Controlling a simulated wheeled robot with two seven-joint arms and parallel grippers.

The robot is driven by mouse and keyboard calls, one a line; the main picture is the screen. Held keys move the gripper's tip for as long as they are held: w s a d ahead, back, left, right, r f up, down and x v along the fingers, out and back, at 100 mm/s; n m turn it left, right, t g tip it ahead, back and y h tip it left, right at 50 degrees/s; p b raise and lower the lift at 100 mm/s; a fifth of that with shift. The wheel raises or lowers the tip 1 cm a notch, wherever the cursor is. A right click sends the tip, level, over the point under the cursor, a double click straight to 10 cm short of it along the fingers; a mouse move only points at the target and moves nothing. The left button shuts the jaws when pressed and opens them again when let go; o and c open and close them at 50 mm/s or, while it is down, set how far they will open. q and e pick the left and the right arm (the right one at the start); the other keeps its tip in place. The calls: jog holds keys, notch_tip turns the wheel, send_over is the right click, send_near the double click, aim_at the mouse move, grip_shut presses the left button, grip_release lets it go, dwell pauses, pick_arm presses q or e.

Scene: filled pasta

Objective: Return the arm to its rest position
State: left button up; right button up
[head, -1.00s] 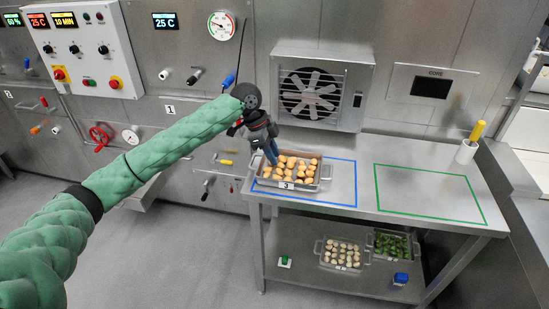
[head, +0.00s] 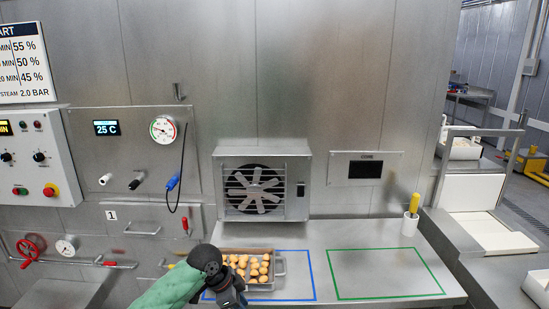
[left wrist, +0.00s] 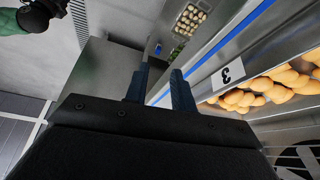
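My left arm comes in at the bottom of the head view, and its dark gripper body (head: 229,289) is in front of the left part of a metal tray (head: 278,268) of round orange-brown pieces. The fingertips are hidden there. In the left wrist view my left gripper (left wrist: 161,80) has its two blue fingers apart, with nothing between them. The tray's wall with the label 3 (left wrist: 228,72) is to their right, apart from them. The tray stands inside the blue outline (head: 313,277) on the steel table.
The green outline (head: 388,297) on the table is empty. A white holder (head: 410,225) with a yellow handle stands at the table's back right. A fan unit (head: 262,187) is on the wall behind. The left wrist view also shows a lower tray of pale pieces (left wrist: 190,18).

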pick_arm(q)
jog(key=s+f+n+t, duration=0.2)
jog(key=s+f+n, duration=0.55)
jog(key=s, duration=0.65)
jog(key=s+a+f+n+y, duration=0.25)
jog(key=s+a, duration=0.35)
jog(key=s, duration=0.3)
jog(key=s+a+f+n+y, duration=0.2)
jog(key=s+a+f+n, duration=0.15)
jog(key=s+a, duration=0.4)
jog(key=s+d+f, duration=0.2)
jog(key=f, duration=0.9)
jog(key=s+d+f+g, duration=0.1)
jog(key=s+f, duration=0.1)
jog(key=f, duration=0.9)
jog(key=s+d+f, duration=0.2)
jog(key=f, duration=0.9)
jog(key=shift+s+d+f+g, duration=0.3)
jog(key=shift+d+f+g, duration=0.05)
jog(key=shift+g, duration=0.05)
jog(key=shift+n, duration=0.25)
